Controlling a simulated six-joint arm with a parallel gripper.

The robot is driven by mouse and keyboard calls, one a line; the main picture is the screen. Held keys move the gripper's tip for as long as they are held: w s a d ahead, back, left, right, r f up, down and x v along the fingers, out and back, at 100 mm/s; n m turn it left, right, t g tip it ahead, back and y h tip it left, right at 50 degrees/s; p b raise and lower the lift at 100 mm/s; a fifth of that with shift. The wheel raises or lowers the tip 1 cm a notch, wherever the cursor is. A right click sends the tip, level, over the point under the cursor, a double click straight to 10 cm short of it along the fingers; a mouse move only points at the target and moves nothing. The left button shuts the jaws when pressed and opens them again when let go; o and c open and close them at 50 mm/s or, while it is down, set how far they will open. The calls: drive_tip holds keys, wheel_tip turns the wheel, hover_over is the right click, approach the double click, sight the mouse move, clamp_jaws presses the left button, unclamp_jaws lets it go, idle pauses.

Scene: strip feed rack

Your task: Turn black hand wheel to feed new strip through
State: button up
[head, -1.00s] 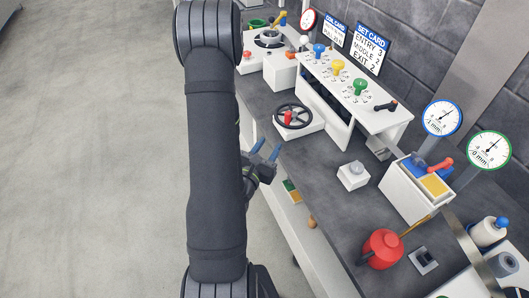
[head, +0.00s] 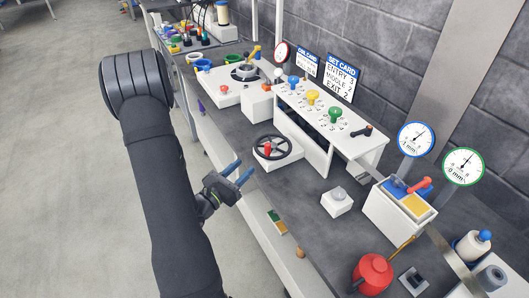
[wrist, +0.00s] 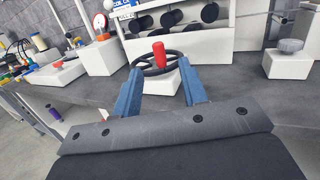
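The black hand wheel (head: 271,147) lies on a low white block on the grey bench, with a red handle (head: 268,149) standing on it. In the wrist view the wheel (wrist: 146,64) and its upright red handle (wrist: 159,55) show ahead, beyond my fingertips. My gripper (head: 242,174) has two blue fingers, spread apart and empty, near the bench's front edge, short of the wheel. In the wrist view my gripper (wrist: 161,88) frames the white block between its fingers without touching the handle. No strip can be made out clearly.
A white rack (head: 372,152) with blue, yellow and green knobs stands behind the wheel. A white block with a grey knob (head: 337,200), a tool box (head: 397,213) and a red oil can (head: 373,273) are to the right. Bare bench lies around the wheel block.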

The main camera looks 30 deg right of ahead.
sight(268, 147)
drive_tip(key=w+a+m+g, duration=0.4)
drive_tip(key=w+a+g, duration=0.1)
drive_tip(key=g, duration=0.1)
drive_tip(key=d, duration=1.7)
drive_tip(key=shift+w+d+f, duration=0.25)
drive_tip(key=shift+w+f, duration=0.05)
drive_tip(key=shift+f, duration=0.1)
clamp_jaws()
